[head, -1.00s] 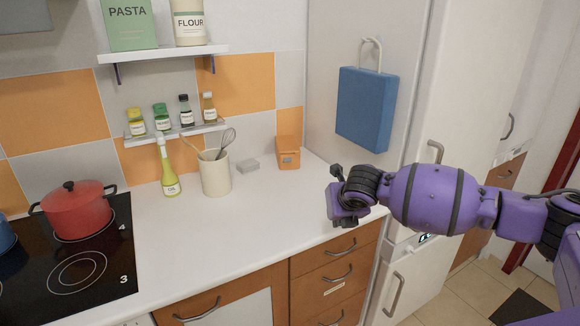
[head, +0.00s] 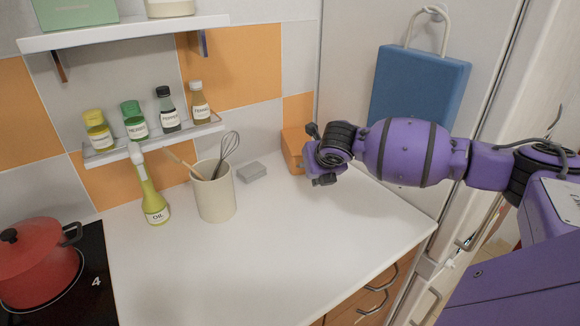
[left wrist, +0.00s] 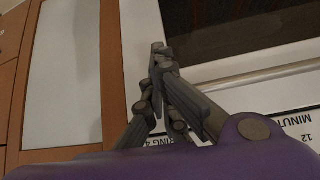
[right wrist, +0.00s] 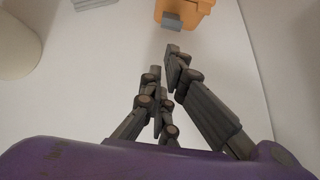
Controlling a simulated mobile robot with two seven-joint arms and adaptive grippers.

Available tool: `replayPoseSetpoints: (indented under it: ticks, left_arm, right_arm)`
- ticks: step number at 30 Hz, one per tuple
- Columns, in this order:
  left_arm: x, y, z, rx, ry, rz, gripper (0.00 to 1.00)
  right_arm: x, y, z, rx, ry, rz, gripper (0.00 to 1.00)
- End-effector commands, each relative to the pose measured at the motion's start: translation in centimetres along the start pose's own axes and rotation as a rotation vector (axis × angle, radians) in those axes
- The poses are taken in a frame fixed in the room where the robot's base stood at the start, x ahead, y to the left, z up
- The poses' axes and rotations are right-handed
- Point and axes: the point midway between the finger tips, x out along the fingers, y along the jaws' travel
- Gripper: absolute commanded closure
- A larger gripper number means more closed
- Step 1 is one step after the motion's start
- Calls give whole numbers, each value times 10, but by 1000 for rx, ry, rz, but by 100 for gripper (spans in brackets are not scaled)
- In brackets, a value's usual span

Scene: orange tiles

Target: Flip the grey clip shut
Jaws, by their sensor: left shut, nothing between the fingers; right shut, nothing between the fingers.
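The orange box (head: 293,148) stands at the back right of the counter, partly hidden behind my right gripper (head: 318,160) in the head view. In the right wrist view the orange box (right wrist: 186,8) is at the top edge, cut off. The grey clip (right wrist: 172,22) sticks out from its near side; I cannot tell its exact angle. My right gripper (right wrist: 164,62) is shut and empty, its fingertips pointing at the clip with a gap between. My left gripper (left wrist: 158,52) is shut and empty, in front of the cabinet and oven fronts.
A grey block (head: 252,171) and a utensil crock (head: 215,197) stand left of the orange box, with an oil bottle (head: 153,200) beyond. The counter front (head: 270,260) is clear.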

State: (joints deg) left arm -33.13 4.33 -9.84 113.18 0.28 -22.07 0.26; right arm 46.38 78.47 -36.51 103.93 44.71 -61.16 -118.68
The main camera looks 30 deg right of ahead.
Motion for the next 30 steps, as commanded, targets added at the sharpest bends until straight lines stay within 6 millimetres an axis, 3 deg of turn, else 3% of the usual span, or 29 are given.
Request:
replayPoseSetpoints:
  ticks: [9,17,30]
  left_arm:
    - [-4,-3,23,5,-37,-2,100]
    - [-5,-4,22,10,-35,-2,100]
    - [2,-3,14,12,-15,-1,100]
  right_arm:
    - [0,0,-1,0,1,-1,100]
    - [7,0,-1,1,2,0,100]
    - [80,0,-2,1,2,-1,100]
